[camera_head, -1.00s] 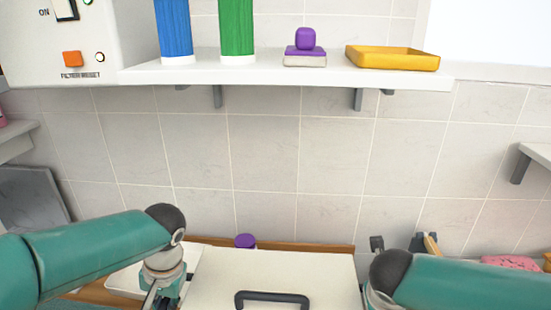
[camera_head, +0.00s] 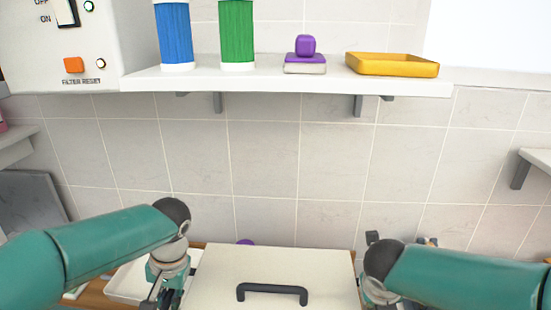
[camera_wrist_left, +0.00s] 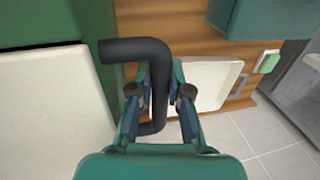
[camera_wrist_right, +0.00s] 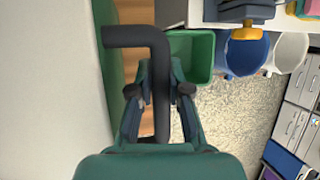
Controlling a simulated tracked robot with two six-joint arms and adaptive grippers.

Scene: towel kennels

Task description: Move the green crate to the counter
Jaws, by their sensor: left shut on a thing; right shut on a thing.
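The green crate shows in the head view mainly as its pale lid (camera_head: 220,285) with a black handle on top, at the bottom middle. In the left wrist view its green wall (camera_wrist_left: 40,25) and pale lid stand at left; in the right wrist view a green strip of it (camera_wrist_right: 113,75) shows beside the lid. My left gripper (camera_wrist_left: 160,92) is shut on the crate's black side handle. My right gripper (camera_wrist_right: 159,92) is shut on the opposite black side handle. The crate's front and underside are hidden. A wooden counter (camera_wrist_left: 180,45) lies below and beyond the crate.
A white tray (camera_head: 128,281) lies on the wood at left, and a purple thing (camera_head: 245,242) peeks from behind the lid. A wall shelf (camera_head: 280,80) holds blue and green cylinders and a yellow tray (camera_head: 392,64). Bins, including a green one (camera_wrist_right: 198,60), stand at right.

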